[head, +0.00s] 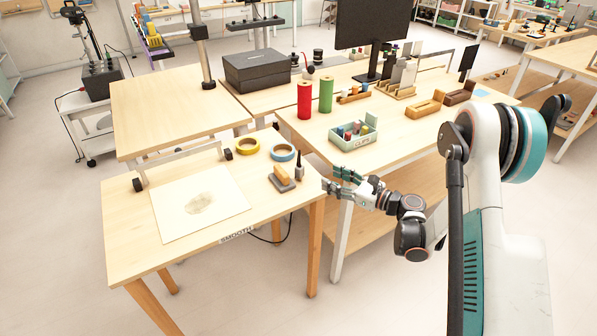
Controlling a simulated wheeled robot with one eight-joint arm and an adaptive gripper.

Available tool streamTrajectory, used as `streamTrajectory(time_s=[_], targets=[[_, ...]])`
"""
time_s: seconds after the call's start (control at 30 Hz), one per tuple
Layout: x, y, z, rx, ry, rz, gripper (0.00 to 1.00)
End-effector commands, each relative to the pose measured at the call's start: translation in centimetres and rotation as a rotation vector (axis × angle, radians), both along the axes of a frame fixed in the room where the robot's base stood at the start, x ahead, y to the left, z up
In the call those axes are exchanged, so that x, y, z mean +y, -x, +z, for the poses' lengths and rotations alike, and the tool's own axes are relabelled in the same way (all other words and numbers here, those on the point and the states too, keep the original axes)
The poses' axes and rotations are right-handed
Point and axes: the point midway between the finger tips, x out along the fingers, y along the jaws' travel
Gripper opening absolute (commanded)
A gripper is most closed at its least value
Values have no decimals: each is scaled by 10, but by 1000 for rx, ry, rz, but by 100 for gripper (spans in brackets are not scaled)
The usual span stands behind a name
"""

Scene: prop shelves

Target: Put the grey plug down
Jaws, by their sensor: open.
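A small grey piece with a thin black upright top (299,171), which looks like the grey plug, stands upright on the front left table (160,262) near its right edge. My gripper (333,181) is just right of it, pointing left, with its fingers apart. I see nothing between the fingers. There is a small gap between the fingertips and the grey piece.
A sanding block on a grey base (282,178) sits beside the grey piece. Yellow (246,146) and blue (283,152) tape rolls lie behind. A white sheet (170,215) lies left. A green clips box (352,137) stands on the right table.

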Motion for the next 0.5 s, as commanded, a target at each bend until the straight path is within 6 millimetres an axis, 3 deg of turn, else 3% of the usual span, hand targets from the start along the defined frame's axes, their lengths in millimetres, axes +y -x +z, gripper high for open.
streamTrajectory(time_s=[0.1, 0.27, 0.5], targets=[[-2, 1, -13, 29, -66, -1, 48], [3, -1, -18, 44, -96, 1, 48], [38, -23, -20, 44, -96, 4, 48]])
